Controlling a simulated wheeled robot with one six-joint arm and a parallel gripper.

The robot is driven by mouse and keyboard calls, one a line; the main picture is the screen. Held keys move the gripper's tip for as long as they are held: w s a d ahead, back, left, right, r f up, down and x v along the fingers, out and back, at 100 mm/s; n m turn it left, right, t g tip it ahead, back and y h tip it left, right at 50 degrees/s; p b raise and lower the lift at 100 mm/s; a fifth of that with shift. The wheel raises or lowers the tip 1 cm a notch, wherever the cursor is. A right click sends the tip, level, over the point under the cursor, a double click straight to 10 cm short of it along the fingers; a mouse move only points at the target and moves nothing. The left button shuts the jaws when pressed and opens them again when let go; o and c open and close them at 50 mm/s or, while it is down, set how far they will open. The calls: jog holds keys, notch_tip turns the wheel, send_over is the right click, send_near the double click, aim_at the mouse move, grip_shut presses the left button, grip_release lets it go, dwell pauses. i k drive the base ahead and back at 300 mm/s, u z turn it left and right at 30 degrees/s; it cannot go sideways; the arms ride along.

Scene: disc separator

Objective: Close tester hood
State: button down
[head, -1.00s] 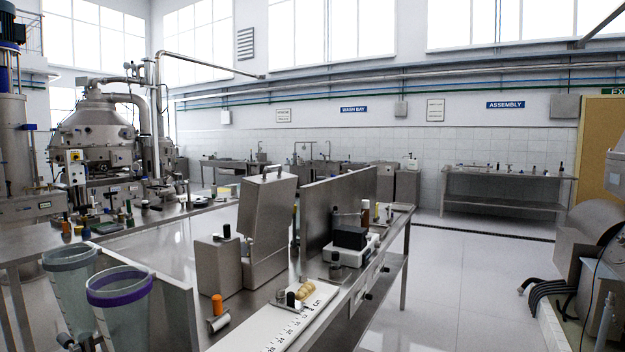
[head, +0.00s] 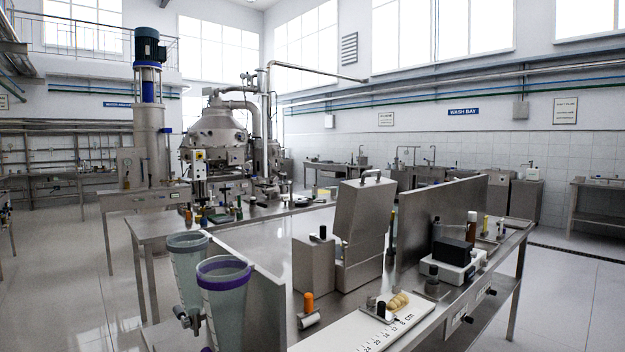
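A steel hood (head: 364,213) with a bar handle (head: 371,175) on top stands up above a low steel base (head: 357,272) on the bench in the head view. The hood leans a little, so it looks raised. This looks like the tester. A lower steel box (head: 314,264) with a black knob (head: 322,232) stands against its left side. The inside of the tester is hidden from this side. My gripper is not in view.
An upright steel panel (head: 445,220) stands right of the hood. A black-topped scale (head: 453,262), a white ruler board (head: 385,325) and an orange-capped vial (head: 308,301) are on the bench. Open floor (head: 575,290) lies to the right.

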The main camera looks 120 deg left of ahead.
aim_at(365, 207)
jog(key=u, duration=2.85)
jog(key=k, duration=0.6)
jog(key=z, duration=0.95)
jog(key=i, duration=1.45)
jog(key=u, duration=0.4)
jog(key=i, duration=0.95)
jog(key=u, duration=0.7)
